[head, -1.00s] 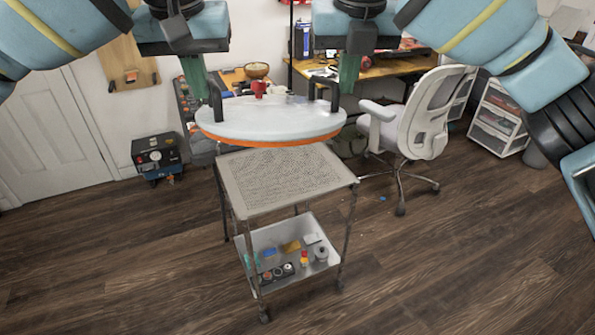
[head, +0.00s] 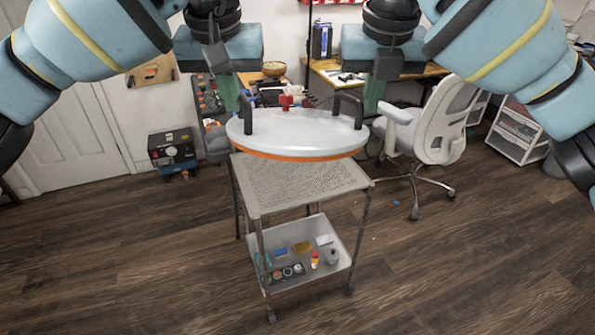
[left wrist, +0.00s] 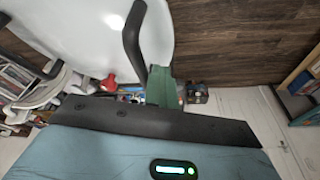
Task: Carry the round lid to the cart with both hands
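The round lid (head: 297,138) is pale grey-white with an orange rim and two upright black handles. It appears level and in the air, overlapping the far part of the cart's perforated top (head: 300,190); the gap below it is hard to judge. My left gripper (head: 234,97), with green fingers, is shut on the left black handle (head: 247,116). The left wrist view shows that handle (left wrist: 134,42) meeting the green finger, with the lid (left wrist: 85,35) behind it. My right gripper (head: 372,97) is at the right handle (head: 352,100) and appears shut on it.
The cart's lower tray (head: 283,262) holds several small items. A white office chair (head: 440,125) stands close right of the cart. A wooden workbench (head: 375,72) is behind, and a blue-black machine (head: 173,152) sits by the left wall. The wooden floor in front is clear.

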